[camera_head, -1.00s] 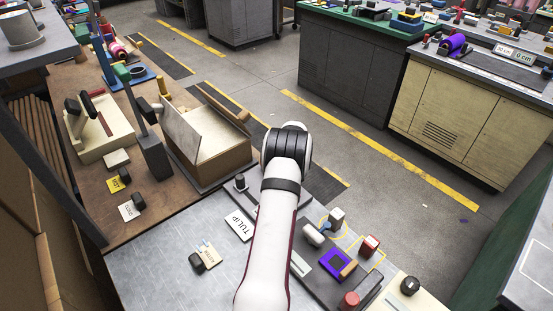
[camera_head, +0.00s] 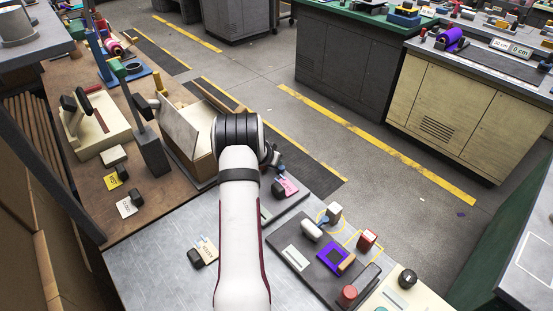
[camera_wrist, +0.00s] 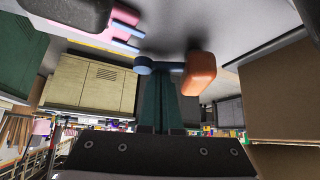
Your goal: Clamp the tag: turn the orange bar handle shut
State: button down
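The orange bar handle (camera_wrist: 202,72) shows in the wrist view, at the end of a dark blue arm with a round blue pivot (camera_wrist: 143,65) on its left. A pink tag (camera_wrist: 115,25) lies beyond the pivot; it also shows in the head view (camera_head: 290,186). My gripper (camera_wrist: 166,80) has two dark green fingers close together, seemingly shut with nothing between them. The orange bar is just right of the fingertips; I cannot tell if they touch. In the head view, my arm hides the handle and most of the gripper.
A dark knob (camera_head: 278,188) stands beside the pink tag. A tan box (camera_head: 200,150) stands left of my arm.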

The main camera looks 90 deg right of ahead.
jog(key=shift+a+m+g, duration=0.3)
jog(key=shift+m, duration=0.1)
jog(key=shift+w+a, duration=0.25)
jog(key=shift+a, duration=0.1)
dwell(0.5)
